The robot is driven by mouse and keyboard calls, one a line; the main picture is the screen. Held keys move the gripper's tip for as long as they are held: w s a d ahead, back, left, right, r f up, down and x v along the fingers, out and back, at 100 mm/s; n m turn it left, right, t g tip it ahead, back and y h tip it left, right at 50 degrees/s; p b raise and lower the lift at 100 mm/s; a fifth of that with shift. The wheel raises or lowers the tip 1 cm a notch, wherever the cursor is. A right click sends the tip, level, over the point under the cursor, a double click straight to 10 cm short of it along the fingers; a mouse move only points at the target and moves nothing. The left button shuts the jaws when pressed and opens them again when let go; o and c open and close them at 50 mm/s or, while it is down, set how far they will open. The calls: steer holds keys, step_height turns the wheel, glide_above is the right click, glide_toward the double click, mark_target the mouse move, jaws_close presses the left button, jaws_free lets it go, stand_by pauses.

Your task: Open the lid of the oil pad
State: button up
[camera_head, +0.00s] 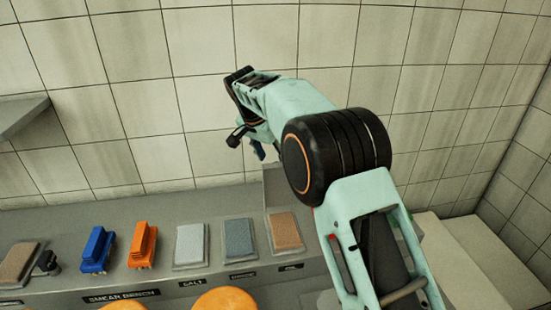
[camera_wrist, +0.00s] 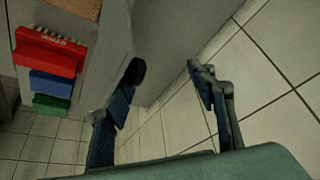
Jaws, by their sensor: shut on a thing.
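The oil pad (camera_head: 285,232) is a brown-orange pad at the right end of the row on the grey counter. Its small label (camera_head: 290,267) is dark and hard to read. A grey panel, its lid (camera_head: 275,188), stands raised behind the pad, partly covered by my arm. My gripper (camera_head: 249,147) is up beside the lid, seen side-on. In the wrist view my gripper (camera_wrist: 165,70) has its two fingers on either side of the grey lid (camera_wrist: 160,45). The exact contact is hard to make out. A brown pad corner (camera_wrist: 85,7) shows at the top.
A grey pad (camera_head: 239,238), a white salt pad (camera_head: 190,245), an orange brush (camera_head: 142,244) and a blue brush (camera_head: 97,249) stand left along the counter (camera_head: 170,282). Red (camera_wrist: 45,50), blue and green brushes show in the wrist view. A tiled wall (camera_head: 160,130) rises behind.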

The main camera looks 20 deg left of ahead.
steer(key=shift+s+f, duration=0.15)
steer(key=shift+f, duration=0.4)
steer(key=shift+s+f, duration=0.15)
steer(key=shift+f, duration=0.35)
steer(key=w+d+v, duration=0.1)
steer(key=v, duration=1.2)
steer(key=shift+a+r, duration=0.4)
steer(key=shift+r, duration=0.25)
steer(key=shift+w, duration=0.1)
